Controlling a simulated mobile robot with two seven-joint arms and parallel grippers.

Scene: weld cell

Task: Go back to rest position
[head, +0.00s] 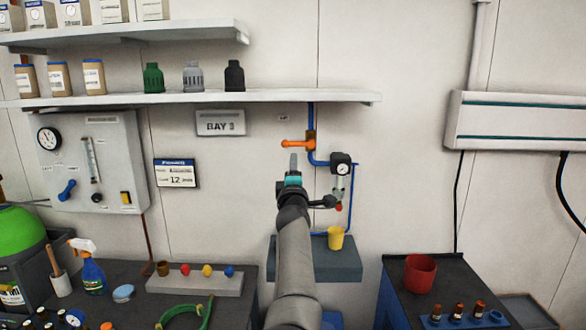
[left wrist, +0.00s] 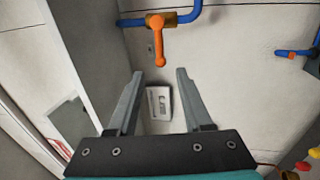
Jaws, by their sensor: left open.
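My left gripper (head: 293,160) is raised in front of the wall, its arm rising from the bottom middle of the head view. In the left wrist view its two fingers (left wrist: 160,74) are apart with nothing between them. The orange valve handle (head: 294,143) on the blue pipe is just above the fingertips in the head view. In the wrist view the handle (left wrist: 157,40) lies beyond the fingertips, and I see no contact. My right gripper is in neither view.
A long shelf (head: 300,97) crosses above the gripper. A red cup (head: 420,272) stands on the right bench. Open wall lies right of the pipe.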

